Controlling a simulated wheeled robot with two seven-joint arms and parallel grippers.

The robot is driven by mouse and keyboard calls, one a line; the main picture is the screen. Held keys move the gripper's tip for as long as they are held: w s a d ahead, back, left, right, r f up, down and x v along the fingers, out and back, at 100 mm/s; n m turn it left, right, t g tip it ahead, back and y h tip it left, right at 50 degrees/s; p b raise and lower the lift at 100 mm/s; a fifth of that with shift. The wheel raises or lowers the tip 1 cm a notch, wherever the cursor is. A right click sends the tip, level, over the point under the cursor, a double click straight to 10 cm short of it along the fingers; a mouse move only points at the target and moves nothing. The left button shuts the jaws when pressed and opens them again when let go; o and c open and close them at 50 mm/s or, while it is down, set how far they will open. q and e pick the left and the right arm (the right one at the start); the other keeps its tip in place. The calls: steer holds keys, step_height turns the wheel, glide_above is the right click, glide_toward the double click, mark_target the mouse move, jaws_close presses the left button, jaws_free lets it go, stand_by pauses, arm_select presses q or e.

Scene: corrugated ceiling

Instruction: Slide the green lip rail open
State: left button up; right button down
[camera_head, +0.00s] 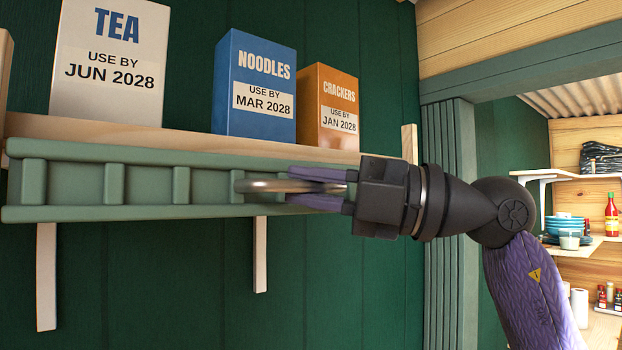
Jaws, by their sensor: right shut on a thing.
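The green lip rail (100,185) runs along the front edge of a wooden shelf. It has upright ribs and a metal handle (262,186) sticking out towards its right part. My right gripper (300,188) comes in from the right and is shut on the handle, with its purple fingers above and below the metal. The gripper and wrist hide the rail's right end. My left gripper does not show.
On the shelf (190,135) stand a white TEA box (110,60), a blue NOODLES box (255,85) and an orange CRACKERS box (328,108). Pale brackets (46,275) hang below. A ribbed green post (450,220) stands right of the shelf, close behind my wrist.

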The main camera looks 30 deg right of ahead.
steer(key=c, duration=0.7)
jaws_free()
steer(key=shift+r, duration=0.1)
steer(key=shift+o, duration=0.2)
steer(key=shift+s+d, duration=0.15)
steer(key=shift+d, duration=0.1)
steer(key=b+v, duration=0.3)
steer(key=v, duration=0.6)
steer(key=shift+s, duration=0.2)
steer(key=shift+d, duration=0.15)
